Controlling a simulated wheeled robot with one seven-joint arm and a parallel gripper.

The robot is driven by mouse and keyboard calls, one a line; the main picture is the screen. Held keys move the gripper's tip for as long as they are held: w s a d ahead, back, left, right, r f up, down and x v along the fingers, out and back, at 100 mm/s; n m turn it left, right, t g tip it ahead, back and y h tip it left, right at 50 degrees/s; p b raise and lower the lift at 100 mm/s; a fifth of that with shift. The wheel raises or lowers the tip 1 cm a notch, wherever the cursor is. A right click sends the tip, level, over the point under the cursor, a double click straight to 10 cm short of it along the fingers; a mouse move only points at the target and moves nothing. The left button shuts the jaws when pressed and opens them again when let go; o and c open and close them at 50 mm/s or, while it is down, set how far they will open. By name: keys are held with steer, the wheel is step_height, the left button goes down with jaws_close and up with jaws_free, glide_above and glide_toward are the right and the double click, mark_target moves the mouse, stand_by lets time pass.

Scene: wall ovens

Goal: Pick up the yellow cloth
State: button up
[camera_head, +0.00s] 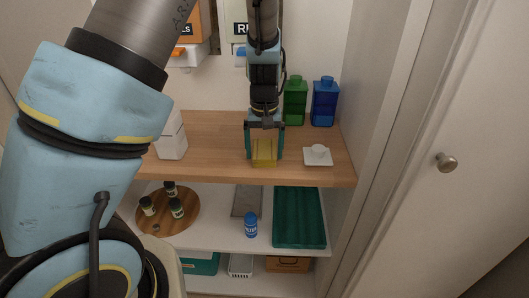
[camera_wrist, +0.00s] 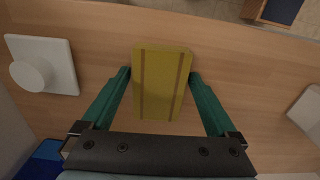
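The yellow cloth (camera_head: 264,151) lies folded on the wooden shelf near its front edge. In the wrist view the cloth (camera_wrist: 161,82) is a flat yellow rectangle with two darker stripes. My gripper (camera_head: 264,155) points down over the cloth. In the wrist view my gripper (camera_wrist: 160,75) is open, with a teal finger on each side of the cloth's near part. Small gaps show between the fingers and the cloth. Whether the fingertips reach down to the shelf is hard to tell.
Green (camera_head: 295,101) and blue (camera_head: 324,102) containers stand behind. A white container (camera_head: 172,137) stands to the left. A lower shelf holds a round wooden board (camera_head: 185,221) with jars and a blue bottle (camera_head: 251,224).

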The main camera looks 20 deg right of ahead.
mark_target(265, 151)
steer(key=c, duration=1)
steer(key=shift+r, duration=0.1)
step_height(265, 151, up, 10)
steer(key=shift+f+b, duration=0.1)
steer(key=shift+b, duration=0.85)
steer(key=o, duration=0.7)
steer(key=c, duration=0.5)
steer(key=shift+s, duration=0.1)
steer(key=shift+c, duration=0.3)
